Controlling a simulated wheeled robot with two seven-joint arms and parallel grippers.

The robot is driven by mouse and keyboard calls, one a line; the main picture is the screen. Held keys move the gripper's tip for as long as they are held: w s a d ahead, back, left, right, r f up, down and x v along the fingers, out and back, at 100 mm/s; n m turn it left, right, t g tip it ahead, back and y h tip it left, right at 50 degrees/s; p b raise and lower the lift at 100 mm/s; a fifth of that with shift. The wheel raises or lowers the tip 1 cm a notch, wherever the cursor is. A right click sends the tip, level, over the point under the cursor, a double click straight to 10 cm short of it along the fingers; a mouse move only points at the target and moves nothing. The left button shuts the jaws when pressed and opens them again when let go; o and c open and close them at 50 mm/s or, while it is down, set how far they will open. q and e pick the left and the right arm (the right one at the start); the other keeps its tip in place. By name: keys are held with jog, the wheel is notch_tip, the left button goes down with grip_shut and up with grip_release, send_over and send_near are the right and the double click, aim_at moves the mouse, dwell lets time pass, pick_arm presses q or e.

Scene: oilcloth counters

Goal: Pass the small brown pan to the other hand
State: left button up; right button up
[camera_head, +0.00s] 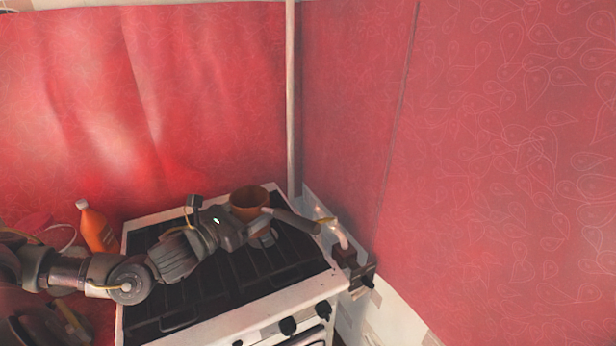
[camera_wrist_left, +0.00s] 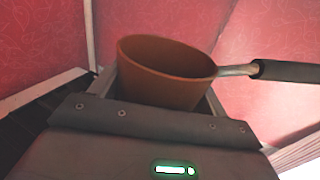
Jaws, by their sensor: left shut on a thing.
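The small brown pan (camera_head: 247,198) is above the back right part of the stove in the head view. Its dark handle (camera_head: 292,219) points to the right and slightly down. My left gripper (camera_head: 262,234) comes in from the left and is shut on the pan. In the left wrist view the pan (camera_wrist_left: 165,75) sits upright between the jaws, with its open top showing and its handle (camera_wrist_left: 285,71) reaching right. The fingertips are partly hidden by the pan. My right gripper is not in view.
A white stove (camera_head: 315,292) with black grates stands below the arm. An orange bottle (camera_head: 96,229) stands left of it. Red walls close off the back and right, with a pale vertical pole (camera_head: 291,100) in the corner.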

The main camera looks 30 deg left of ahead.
pick_arm(q)
jog(key=shift+d+f, duration=0.15)
jog(key=shift+d, duration=0.05)
jog(key=s+d+f+m+g+h, duration=0.1)
jog(key=s+d+f+h, duration=0.1)
jog(key=d, duration=0.6)
jog(key=s+d+f+m+h, duration=0.2)
jog(key=d+f, duration=0.2)
jog(key=d, duration=0.4)
jog(key=shift+s+f+g+h, duration=0.3)
jog(key=shift+g+h, duration=0.1)
jog(key=shift+d, duration=0.1)
